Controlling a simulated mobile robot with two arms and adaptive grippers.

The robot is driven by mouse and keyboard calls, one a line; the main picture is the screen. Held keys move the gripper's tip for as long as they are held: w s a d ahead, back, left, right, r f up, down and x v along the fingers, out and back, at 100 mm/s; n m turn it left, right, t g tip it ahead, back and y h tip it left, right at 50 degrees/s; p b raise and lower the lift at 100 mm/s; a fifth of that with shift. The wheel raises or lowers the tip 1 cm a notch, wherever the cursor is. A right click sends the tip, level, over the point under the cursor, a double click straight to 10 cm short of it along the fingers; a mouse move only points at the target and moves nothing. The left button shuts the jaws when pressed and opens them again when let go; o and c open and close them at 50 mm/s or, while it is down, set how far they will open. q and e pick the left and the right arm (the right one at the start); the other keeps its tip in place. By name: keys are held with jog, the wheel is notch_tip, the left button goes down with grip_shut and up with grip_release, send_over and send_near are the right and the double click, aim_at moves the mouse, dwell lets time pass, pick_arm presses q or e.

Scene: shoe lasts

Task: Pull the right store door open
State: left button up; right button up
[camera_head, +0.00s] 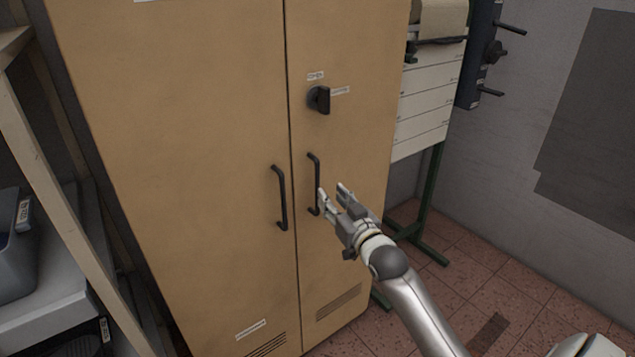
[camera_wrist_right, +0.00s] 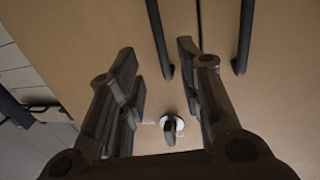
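The tan store cabinet has two doors, both shut, with a dark seam between them. The right door (camera_head: 345,150) carries a black bar handle (camera_head: 316,175), which also shows in the right wrist view (camera_wrist_right: 158,38). My right gripper (camera_head: 332,192) is open beside the lower part of this handle, just right of it in the head view. In the right wrist view the handle's end shows between the two spread fingers (camera_wrist_right: 155,65), closer to the right one. I cannot tell whether a finger touches it. My left gripper is not in view.
The left door (camera_head: 190,150) has a matching handle (camera_head: 280,197), close to the right one. A black knob (camera_head: 319,99) sits above the right handle. A white panel rack on a green stand (camera_head: 428,200) stands close right of the cabinet. Shelving (camera_head: 50,190) is at left.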

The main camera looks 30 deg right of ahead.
aim_at(318, 182)
jog(key=w, duration=0.6)
jog(key=w+d, duration=0.1)
jog(key=w, duration=0.2)
jog(key=shift+w+p, duration=0.15)
jog(key=shift+p, duration=0.2)
jog(key=shift+c, duration=0.4)
grip_shut()
